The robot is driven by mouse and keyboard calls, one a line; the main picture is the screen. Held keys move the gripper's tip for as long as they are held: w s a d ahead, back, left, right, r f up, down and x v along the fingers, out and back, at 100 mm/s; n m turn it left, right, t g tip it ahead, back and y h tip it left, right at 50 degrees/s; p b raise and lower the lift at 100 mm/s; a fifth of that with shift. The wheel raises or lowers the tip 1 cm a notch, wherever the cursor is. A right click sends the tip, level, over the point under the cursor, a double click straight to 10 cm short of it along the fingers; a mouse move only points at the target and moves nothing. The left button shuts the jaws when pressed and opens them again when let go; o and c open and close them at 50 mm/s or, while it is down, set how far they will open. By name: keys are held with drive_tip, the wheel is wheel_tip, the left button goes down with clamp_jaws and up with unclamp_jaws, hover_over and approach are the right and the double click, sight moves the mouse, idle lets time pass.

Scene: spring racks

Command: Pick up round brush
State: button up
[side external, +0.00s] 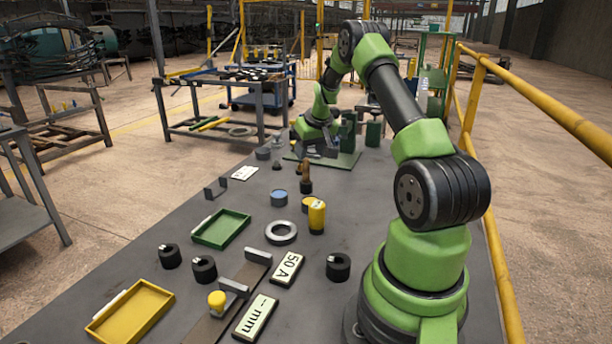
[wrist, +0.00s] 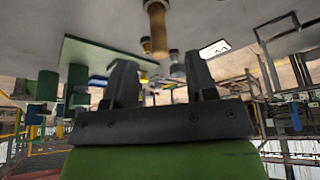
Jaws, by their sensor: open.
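The round brush (side external: 306,180) appears to be the brown-handled piece with a dark base, standing upright on the grey table towards the far end. Its brown handle also shows at the top of the wrist view (wrist: 158,28), beyond the fingertips. My gripper (side external: 320,150) is low over the table's far end, a little behind and right of the brush in the side view. In the wrist view my gripper (wrist: 158,75) has its two dark fingers apart with nothing held between them. The fingers are small and partly unclear in the side view.
A green plate (side external: 345,162) with dark green cylinders lies beside my gripper. A blue-topped cylinder (side external: 279,197), a yellow cylinder (side external: 317,216), a metal ring (side external: 281,232) and a green tray (side external: 221,229) lie nearer. A yellow railing (side external: 500,260) runs along the right.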

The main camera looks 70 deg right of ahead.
sight(305, 168)
drive_tip(key=shift+x, duration=3.9)
drive_tip(key=shift+d, duration=0.15)
clamp_jaws()
